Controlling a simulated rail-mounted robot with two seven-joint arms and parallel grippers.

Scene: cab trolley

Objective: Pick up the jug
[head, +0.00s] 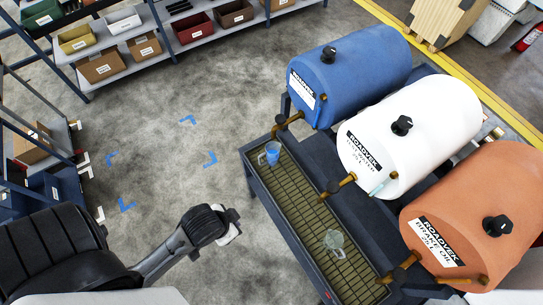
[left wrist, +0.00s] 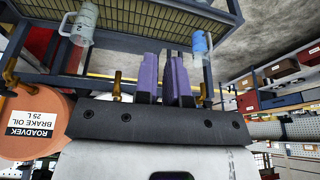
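Two jugs with handles stand on the slatted drip tray (head: 312,207) under the drum taps. A clear jug (head: 333,240) is at the near end; a jug with blue in it (head: 271,152) is at the far end. The left wrist view shows both upside down: the clear jug (left wrist: 84,22) and the blue one (left wrist: 199,42). My left gripper (head: 230,226) is in the air left of the tray, apart from both jugs. Its purple fingers (left wrist: 161,65) are close together with nothing seen between them. My right gripper is not in view.
Blue (head: 358,75), white (head: 425,125) and orange (head: 475,200) drums lie on the dark rack, their brass taps reaching over the tray. Shelves with bins (head: 122,20) stand at the back left. The floor (head: 165,110) between is clear, with blue corner marks.

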